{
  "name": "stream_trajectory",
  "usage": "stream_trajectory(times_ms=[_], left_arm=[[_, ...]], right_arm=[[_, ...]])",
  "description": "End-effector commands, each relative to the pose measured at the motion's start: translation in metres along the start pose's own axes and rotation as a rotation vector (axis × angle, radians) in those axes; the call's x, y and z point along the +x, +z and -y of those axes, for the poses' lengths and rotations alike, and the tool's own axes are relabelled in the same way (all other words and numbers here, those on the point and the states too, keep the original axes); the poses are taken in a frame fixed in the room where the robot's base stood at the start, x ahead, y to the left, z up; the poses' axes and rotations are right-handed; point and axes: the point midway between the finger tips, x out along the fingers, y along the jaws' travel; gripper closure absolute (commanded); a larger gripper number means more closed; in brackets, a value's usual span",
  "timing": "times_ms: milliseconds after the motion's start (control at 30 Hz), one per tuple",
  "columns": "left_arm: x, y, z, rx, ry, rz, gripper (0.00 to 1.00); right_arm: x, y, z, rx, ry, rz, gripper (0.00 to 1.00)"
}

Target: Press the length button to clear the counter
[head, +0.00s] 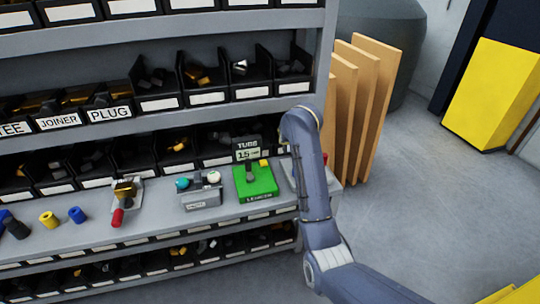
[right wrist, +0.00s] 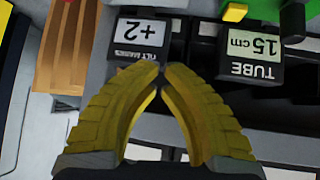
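The length station is a green block (head: 256,181) marked LENGTH on the grey shelf, with a yellow button (head: 263,162) on its top. Its TUBE display (head: 247,152) reads 15 cm. In the right wrist view the display (right wrist: 255,55) appears upside down at the right, with the yellow button (right wrist: 235,11) above it at the top edge. My right gripper (right wrist: 164,70) has its yellow fingertips together with nothing between them. It is apart from the button in that picture. In the head view my right arm hides this gripper. My left gripper is out of view.
A +2 display (right wrist: 147,38) is beside the TUBE display. A grey station (head: 201,192) with teal and white knobs and a red-handled device (head: 121,196) stand left of the green block. Bins (head: 207,80) fill the shelves above. Wooden boards (head: 362,105) lean at the right.

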Motion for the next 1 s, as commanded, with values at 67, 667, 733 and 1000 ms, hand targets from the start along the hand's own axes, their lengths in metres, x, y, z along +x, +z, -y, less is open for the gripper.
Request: stream_trajectory(times_ms=[67, 667, 733, 1000], left_arm=[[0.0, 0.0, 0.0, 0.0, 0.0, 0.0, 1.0], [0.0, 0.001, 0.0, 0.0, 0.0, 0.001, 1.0], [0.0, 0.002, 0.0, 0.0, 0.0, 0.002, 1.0], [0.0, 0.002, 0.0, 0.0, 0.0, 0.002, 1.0]], right_arm=[[-0.015, 0.002, 0.036, -0.022, -0.068, 0.007, 1.0], [-0.046, 0.008, 0.097, -0.075, -0.192, 0.021, 1.0], [-0.045, 0.008, 0.096, -0.075, -0.191, 0.021, 1.0], [-0.028, 0.008, 0.098, -0.077, -0.188, 0.023, 1.0]])
